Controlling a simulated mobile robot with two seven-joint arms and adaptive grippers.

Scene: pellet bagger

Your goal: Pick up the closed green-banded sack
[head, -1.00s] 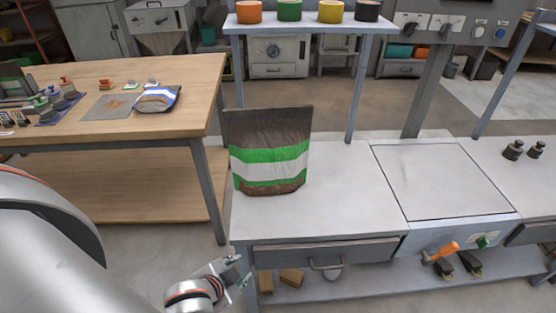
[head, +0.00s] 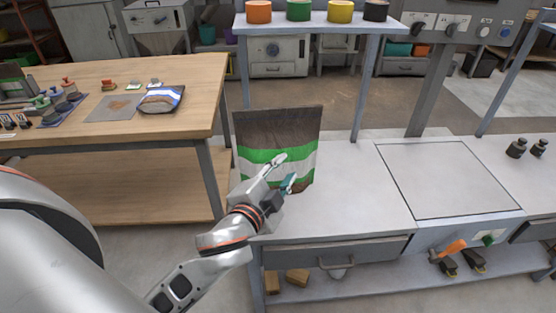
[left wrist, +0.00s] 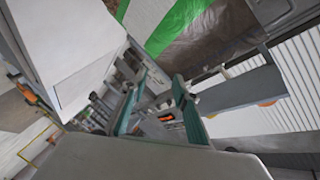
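The green-banded sack (head: 278,136) stands upright on the grey bench, brown with green and white bands, in the head view. Its top edge looks flat and closed. It also shows at the top of the left wrist view (left wrist: 205,38). My left gripper (head: 287,172) is in front of the sack's lower part in the head view, its fingers spread apart with nothing between them. In the left wrist view the teal-padded fingers (left wrist: 157,112) are apart. I cannot tell whether a finger touches the sack. My right gripper is not in view.
The grey bench (head: 350,200) has a square plate (head: 445,180) and two dark weights (head: 527,148) to the right. A shelf (head: 318,22) with coloured tubs stands above the back.

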